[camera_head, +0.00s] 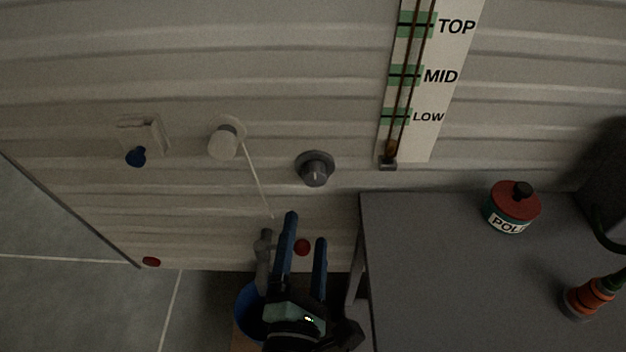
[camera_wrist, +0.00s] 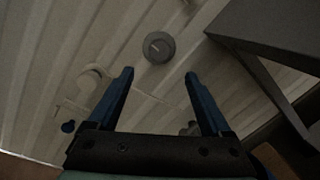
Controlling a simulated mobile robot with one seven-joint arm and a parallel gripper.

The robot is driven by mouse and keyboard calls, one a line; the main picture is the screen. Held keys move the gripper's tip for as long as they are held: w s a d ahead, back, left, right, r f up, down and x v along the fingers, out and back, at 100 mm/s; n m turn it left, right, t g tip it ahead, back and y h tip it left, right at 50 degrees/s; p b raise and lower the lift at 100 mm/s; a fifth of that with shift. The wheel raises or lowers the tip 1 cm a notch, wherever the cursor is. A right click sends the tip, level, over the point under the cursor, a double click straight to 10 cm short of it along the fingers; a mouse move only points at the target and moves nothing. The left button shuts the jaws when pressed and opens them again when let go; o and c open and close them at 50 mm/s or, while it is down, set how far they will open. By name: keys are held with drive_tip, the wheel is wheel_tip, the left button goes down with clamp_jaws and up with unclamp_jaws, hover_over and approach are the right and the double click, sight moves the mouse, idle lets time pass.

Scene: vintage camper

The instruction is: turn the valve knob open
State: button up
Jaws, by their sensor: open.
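A round grey knob (camera_head: 316,168) with a pale pointer line sits on the ribbed wall; it is likely the valve knob. In the head view its line looks close to upright. In the wrist view the same knob (camera_wrist: 158,47) shows just beyond and between the fingertips. My gripper (camera_head: 306,228) has two blue fingers, spread apart with nothing between them. It is below the knob in the head view and does not appear to touch it. In the wrist view my gripper (camera_wrist: 159,74) frames the knob from below.
Left of the knob are a white round fitting (camera_head: 223,142) with a thin rod and a blue-tipped bracket (camera_head: 137,155). A dark table (camera_head: 430,260) stands right, bearing a red-lidded pot (camera_head: 513,207). A gauge (camera_head: 405,90) hangs above.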

sight(314, 181)
drive_tip(key=w, duration=0.7)
drive_tip(key=w+d+p, duration=0.1)
drive_tip(key=w, duration=0.3)
drive_tip(key=shift+w, duration=0.1)
clamp_jaws()
